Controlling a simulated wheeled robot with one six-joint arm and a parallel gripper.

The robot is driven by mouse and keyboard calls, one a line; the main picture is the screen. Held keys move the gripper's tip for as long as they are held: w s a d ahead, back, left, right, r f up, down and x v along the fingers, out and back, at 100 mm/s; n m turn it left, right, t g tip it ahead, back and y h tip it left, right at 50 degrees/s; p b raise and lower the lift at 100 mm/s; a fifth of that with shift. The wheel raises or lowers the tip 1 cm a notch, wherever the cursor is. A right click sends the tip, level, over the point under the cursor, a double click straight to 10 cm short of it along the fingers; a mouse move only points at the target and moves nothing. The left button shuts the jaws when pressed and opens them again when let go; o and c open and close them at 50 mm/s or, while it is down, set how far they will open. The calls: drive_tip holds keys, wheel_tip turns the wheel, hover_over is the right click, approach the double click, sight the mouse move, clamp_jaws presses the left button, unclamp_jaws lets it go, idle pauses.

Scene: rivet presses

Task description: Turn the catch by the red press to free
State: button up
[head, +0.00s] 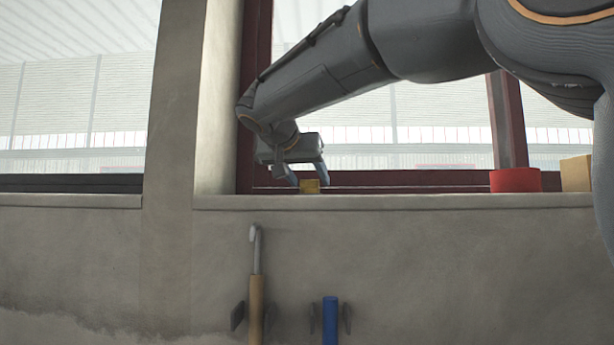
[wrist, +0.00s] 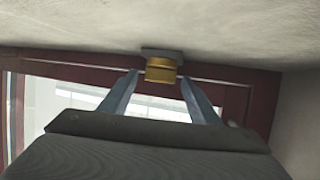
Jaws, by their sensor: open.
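A small yellow block (head: 311,187), which looks like the catch, sits at the foot of the dark red window frame by the sill. In the wrist view the yellow piece (wrist: 161,70) is on a grey plate (wrist: 162,54). My gripper (head: 308,178) is open, pointing down at it, with one finger on either side. In the wrist view the fingertips (wrist: 160,80) flank the piece with gaps; I cannot tell if either touches. No red press is clearly recognisable; a red round object (head: 515,180) stands on the sill well to the right.
A tan block (head: 577,173) stands at the right of the concrete sill (head: 400,202). Below, a wooden-handled hook (head: 256,290) and a blue handle (head: 330,320) hang on the wall between dark clips. A concrete pillar (head: 174,110) is left. The sill between yellow block and red object is clear.

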drive_tip(key=c, duration=1.1)
drive_tip(key=shift+o, duration=0.2)
drive_tip(key=y+b, duration=0.1)
drive_tip(key=n+y+b, duration=0.1)
drive_tip(key=b, duration=0.1)
drive_tip(key=shift+d+f+n+t, duration=0.1)
drive_tip(key=shift+d+n+t, duration=0.15)
drive_tip(key=shift+n+t, duration=0.05)
drive_tip(key=shift+n+y+b, duration=0.35)
drive_tip(key=shift+n+y, duration=0.55)
drive_tip(key=shift+y, duration=0.1)
drive_tip(key=o, duration=1.1)
drive_tip(key=shift+c, duration=0.2)
drive_tip(key=shift+s+r, duration=0.15)
drive_tip(key=shift+r, duration=0.05)
drive_tip(key=b+v, duration=0.2)
drive_tip(key=v, duration=0.5)
drive_tip(key=shift+s+r, duration=0.1)
drive_tip(key=shift+s, duration=0.2)
